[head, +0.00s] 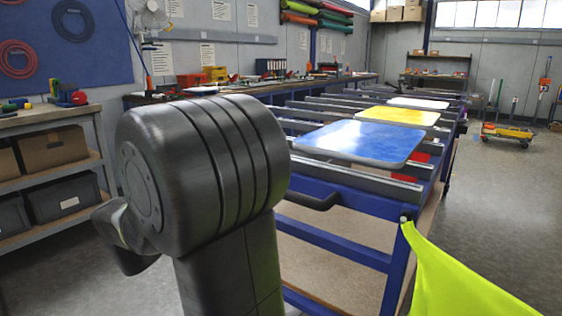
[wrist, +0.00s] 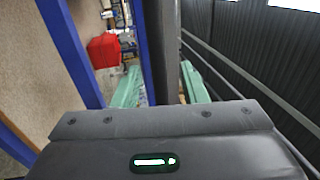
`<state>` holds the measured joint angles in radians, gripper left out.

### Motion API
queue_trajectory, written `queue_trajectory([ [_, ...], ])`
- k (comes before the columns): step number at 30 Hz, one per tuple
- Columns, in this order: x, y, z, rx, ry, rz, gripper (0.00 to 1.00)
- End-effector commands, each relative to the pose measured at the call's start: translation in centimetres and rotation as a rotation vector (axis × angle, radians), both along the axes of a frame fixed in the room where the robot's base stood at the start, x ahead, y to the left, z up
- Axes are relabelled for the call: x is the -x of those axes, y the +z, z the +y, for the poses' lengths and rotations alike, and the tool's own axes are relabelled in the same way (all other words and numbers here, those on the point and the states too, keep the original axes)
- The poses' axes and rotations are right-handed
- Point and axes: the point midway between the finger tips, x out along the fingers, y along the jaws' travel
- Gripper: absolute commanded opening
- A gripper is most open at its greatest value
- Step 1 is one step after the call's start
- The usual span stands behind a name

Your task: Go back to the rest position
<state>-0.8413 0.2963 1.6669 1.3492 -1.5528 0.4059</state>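My arm fills the left middle of the head view as a large dark ribbed joint, with a link running down out of the picture. My gripper does not show clearly there. In the wrist view, a dark grey housing of mine (wrist: 150,135) with screws and a lit slot fills the bottom. No held object shows. A blue panel (head: 360,141) lies on the blue-framed roller table (head: 345,236), with a yellow panel (head: 401,116) and a white panel (head: 418,103) behind it.
A shelf (head: 50,122) with boxes stands at the left. A bright yellow-green cloth (head: 447,279) hangs at the table's near right corner. Floor is open at the right, with a cart (head: 507,133) farther back.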

Motion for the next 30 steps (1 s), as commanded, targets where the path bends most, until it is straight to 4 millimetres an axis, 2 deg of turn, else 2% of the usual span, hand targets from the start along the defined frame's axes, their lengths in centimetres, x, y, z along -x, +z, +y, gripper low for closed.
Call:
queue_trajectory([
  [17,7.1,-1.6,5.4,0.001,0.007,-0.001,0.39],
  [30,1.6,-0.5,1.1,-0.002,-0.005,-0.001,0.39],
])
